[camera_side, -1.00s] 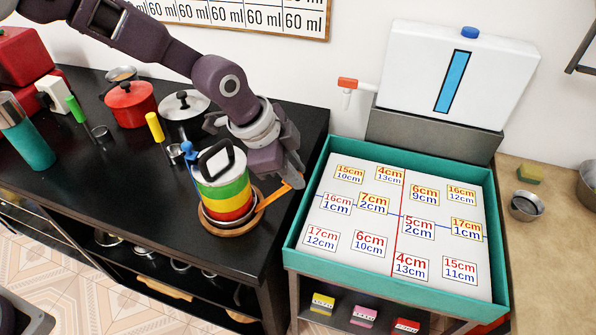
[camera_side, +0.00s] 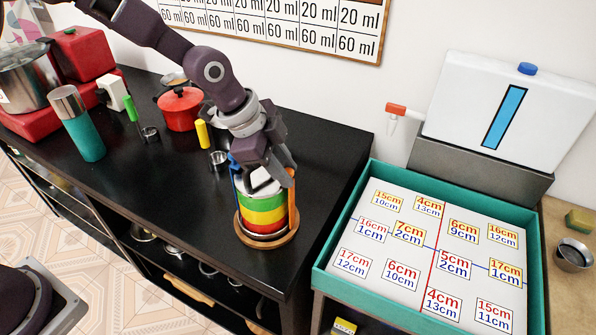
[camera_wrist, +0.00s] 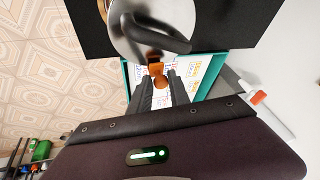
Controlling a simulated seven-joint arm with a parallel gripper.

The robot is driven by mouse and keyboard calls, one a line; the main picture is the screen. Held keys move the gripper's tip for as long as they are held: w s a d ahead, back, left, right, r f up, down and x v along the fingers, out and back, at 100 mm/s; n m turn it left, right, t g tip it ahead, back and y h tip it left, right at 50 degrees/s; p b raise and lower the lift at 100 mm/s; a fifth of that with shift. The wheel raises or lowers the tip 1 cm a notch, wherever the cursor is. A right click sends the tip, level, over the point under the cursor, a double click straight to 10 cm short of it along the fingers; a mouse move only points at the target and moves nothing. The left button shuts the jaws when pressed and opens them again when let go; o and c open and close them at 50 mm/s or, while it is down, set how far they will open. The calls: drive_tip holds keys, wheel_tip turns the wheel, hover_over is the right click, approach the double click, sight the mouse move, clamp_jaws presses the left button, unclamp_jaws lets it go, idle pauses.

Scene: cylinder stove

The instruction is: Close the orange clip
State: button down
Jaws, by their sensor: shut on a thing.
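The layered pot, with red, yellow and green bands (camera_side: 263,213) and a dark lid handle, stands on a round wooden base (camera_side: 283,240) on the black counter. The orange clip (camera_side: 292,200) stands upright against the pot's right side. My gripper (camera_side: 285,180) is at the top of this clip, beside the lid. In the wrist view the clip's orange end (camera_wrist: 157,78) lies between my two fingers, which are shut on it. A blue clip (camera_side: 235,168) shows at the pot's left, partly hidden by my gripper. The lid (camera_wrist: 150,25) fills the top of the wrist view.
A yellow cylinder (camera_side: 202,134), a small metal cup (camera_side: 219,160) and a red pot (camera_side: 181,110) stand behind and left. A teal-rimmed tray (camera_side: 333,238) with a card grid is to the right.

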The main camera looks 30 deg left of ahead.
drive_tip(key=shift+a+f, duration=0.25)
drive_tip(key=shift+a, duration=0.4)
drive_tip(key=c, duration=1.3)
unclamp_jaws()
drive_tip(key=shift+d+r, duration=0.1)
drive_tip(key=shift+r, duration=0.2)
drive_tip(key=v, duration=0.6)
drive_tip(key=shift+s+r, duration=0.2)
drive_tip(key=shift+r, duration=0.1)
